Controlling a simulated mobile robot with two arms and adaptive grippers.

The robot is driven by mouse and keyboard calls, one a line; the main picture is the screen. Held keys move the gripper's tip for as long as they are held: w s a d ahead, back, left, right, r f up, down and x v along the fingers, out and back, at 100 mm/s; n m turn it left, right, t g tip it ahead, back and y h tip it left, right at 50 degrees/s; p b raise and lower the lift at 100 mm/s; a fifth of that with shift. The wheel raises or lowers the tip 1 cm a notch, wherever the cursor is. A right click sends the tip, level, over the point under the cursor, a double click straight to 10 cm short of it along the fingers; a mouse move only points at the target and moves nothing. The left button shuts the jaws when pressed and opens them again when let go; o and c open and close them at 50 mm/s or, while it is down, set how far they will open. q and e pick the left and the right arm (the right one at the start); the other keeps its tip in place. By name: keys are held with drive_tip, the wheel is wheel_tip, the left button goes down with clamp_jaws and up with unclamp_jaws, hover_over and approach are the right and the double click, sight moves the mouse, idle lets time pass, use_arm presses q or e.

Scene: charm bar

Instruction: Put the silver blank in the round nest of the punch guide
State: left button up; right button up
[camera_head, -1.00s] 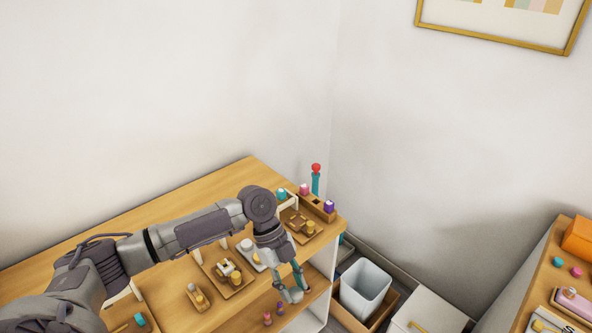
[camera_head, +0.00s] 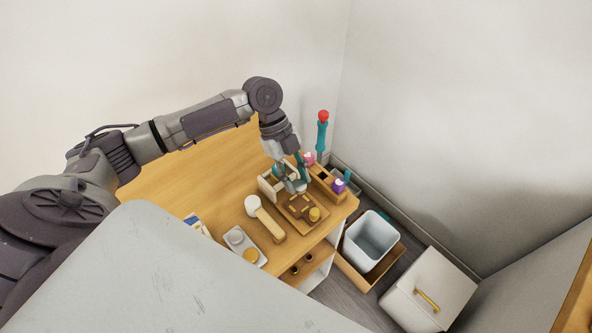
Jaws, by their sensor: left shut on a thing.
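My left gripper (camera_head: 293,186) reaches down over the back edge of a wooden board (camera_head: 290,218) near the table's right end. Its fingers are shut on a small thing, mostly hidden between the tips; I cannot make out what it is. On the board are dark brown blocks, which look like the punch guide (camera_head: 298,204), and a gold round piece (camera_head: 314,214). The round nest is too small to tell. A pale tray (camera_head: 262,262) to the left holds a silver round piece (camera_head: 235,237) and a gold one (camera_head: 250,255). My right gripper is not in view.
A mallet (camera_head: 270,225) with a white head lies between tray and board. A wooden rack (camera_head: 322,178) with coloured pieces and a red-topped teal tool (camera_head: 322,130) stand behind the gripper. A white bin (camera_head: 371,240) stands beyond the table's right end. The table's back left is clear.

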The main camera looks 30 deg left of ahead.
sight(301, 205)
use_arm(q)
drive_tip(key=shift+w+a+p, duration=0.1)
drive_tip(key=shift+w+p, duration=0.15)
drive_tip(key=shift+p, duration=0.1)
wheel_tip(301, 205, down, 3)
drive_tip(key=shift+s+r+b, duration=0.1)
drive_tip(key=shift+b, duration=0.9)
drive_tip(key=shift+f+b, duration=0.65)
drive_tip(key=shift+f, duration=0.45)
drive_tip(key=shift+f, duration=0.6)
drive_tip(key=shift+f, duration=0.85)
idle(1.1)
drive_tip(key=o, duration=1.2)
